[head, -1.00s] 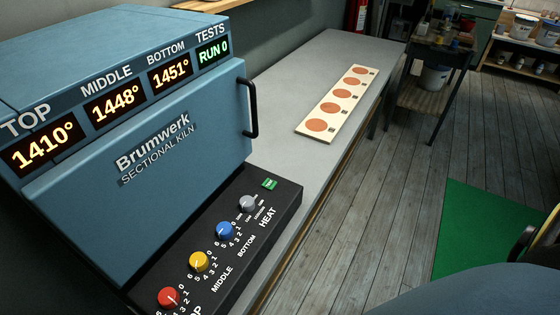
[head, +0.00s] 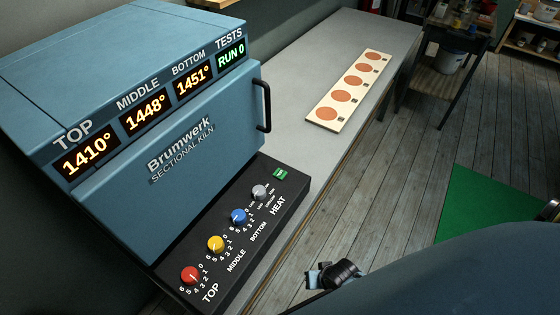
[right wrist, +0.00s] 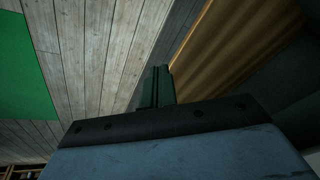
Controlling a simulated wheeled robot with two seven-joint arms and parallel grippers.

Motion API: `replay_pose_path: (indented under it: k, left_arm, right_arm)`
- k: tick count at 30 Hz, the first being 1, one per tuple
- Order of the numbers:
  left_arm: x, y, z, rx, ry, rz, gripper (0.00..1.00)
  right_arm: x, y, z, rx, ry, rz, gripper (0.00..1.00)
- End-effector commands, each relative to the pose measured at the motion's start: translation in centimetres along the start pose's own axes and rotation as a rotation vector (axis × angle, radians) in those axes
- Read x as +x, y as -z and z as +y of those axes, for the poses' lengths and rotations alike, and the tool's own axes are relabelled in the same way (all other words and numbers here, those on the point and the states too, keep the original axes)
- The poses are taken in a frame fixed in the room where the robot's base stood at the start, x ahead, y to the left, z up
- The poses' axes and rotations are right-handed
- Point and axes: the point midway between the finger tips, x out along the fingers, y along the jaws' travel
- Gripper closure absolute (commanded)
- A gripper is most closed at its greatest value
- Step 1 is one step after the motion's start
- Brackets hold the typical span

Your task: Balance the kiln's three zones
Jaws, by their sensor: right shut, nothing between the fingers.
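The blue sectional kiln (head: 130,50) stands at left in the head view, its door closed. The black control panel (head: 225,270) carries a red TOP knob (head: 190,275), a yellow MIDDLE knob (head: 215,244), a blue BOTTOM knob (head: 239,216), a grey HEAT knob (head: 260,192) and a green button (head: 280,174). My right gripper (right wrist: 157,72) is shut and empty in the right wrist view, pointing past the bench edge. My left gripper is out of view.
A pale board (head: 320,114) with several terracotta discs lies on the grey bench (head: 300,60) behind the panel. A dark cart (head: 440,85) stands beyond the bench. A green mat (head: 480,205) lies on the plank floor at right. The bench between kiln and board is clear.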

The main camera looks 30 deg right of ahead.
Motion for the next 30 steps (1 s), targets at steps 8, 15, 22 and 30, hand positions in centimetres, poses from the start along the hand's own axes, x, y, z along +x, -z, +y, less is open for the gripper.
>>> replay_pose_path:
  k: [8,15,22,30]
  left_arm:
    - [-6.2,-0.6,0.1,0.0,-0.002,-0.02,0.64]
    - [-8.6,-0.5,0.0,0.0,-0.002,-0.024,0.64]
    - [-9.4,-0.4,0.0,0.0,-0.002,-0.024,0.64]
    - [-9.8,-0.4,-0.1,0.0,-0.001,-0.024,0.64]
  right_arm:
    - [-15.1,12.6,-7.1,0.361,0.119,0.099,1.0]
    - [-22.5,21.5,-10.9,0.916,0.29,0.128,1.0]
    - [-24.5,28.1,-12.7,1.442,0.465,0.077,1.0]
    - [-25.7,31.3,-13.4,1.712,0.559,0.017,1.0]
